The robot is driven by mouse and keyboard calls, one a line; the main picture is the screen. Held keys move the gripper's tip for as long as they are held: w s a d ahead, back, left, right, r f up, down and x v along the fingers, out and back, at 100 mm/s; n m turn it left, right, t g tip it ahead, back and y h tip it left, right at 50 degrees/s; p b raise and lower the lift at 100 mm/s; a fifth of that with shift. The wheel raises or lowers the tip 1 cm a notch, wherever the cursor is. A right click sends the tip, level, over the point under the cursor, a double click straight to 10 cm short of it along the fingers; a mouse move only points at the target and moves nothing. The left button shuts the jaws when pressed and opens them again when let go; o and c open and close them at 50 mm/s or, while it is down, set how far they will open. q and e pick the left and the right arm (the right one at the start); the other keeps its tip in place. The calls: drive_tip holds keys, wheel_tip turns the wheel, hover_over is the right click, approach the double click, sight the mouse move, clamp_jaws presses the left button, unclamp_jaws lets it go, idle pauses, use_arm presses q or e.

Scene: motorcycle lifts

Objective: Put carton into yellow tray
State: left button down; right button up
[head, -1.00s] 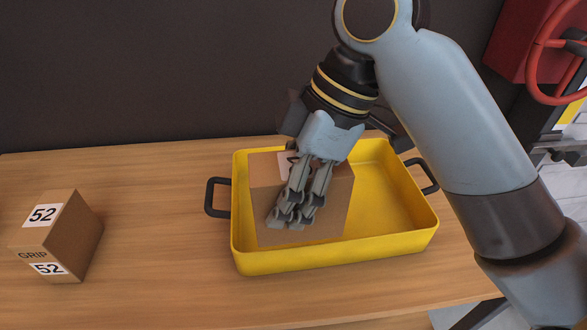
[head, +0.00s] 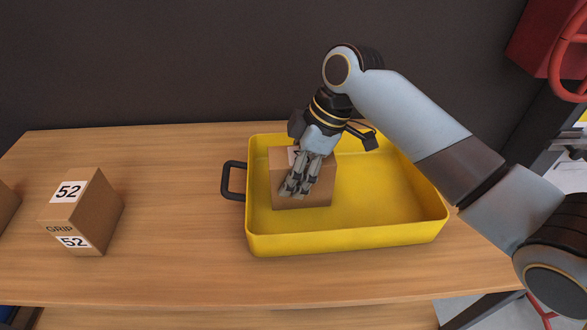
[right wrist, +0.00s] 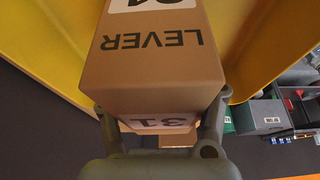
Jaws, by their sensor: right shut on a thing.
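A brown carton (head: 320,185) is inside the yellow tray (head: 400,232), in its left half. My right gripper (head: 298,188) is shut on this carton from above and behind. In the right wrist view the carton (right wrist: 155,72) shows the word LEVER and a label reading 31, with the gripper fingers (right wrist: 160,135) at its sides and the yellow tray wall (right wrist: 45,40) beyond. I cannot tell whether the carton's underside touches the tray floor. My left gripper is not in view.
Another carton (head: 85,215), marked 52 and GRIP, stands on the wooden bench (head: 170,235) left of the tray. Part of a further carton (head: 6,205) shows at the left edge. A dark wall (head: 170,60) rises behind. Bench between the 52 carton and tray is clear.

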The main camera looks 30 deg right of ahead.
drive_tip(key=o, duration=1.4)
drive_tip(key=shift+o, duration=0.2)
drive_tip(key=b+v, duration=0.1)
drive_tip(key=v, duration=1.1)
drive_tip(key=shift+s, duration=0.1)
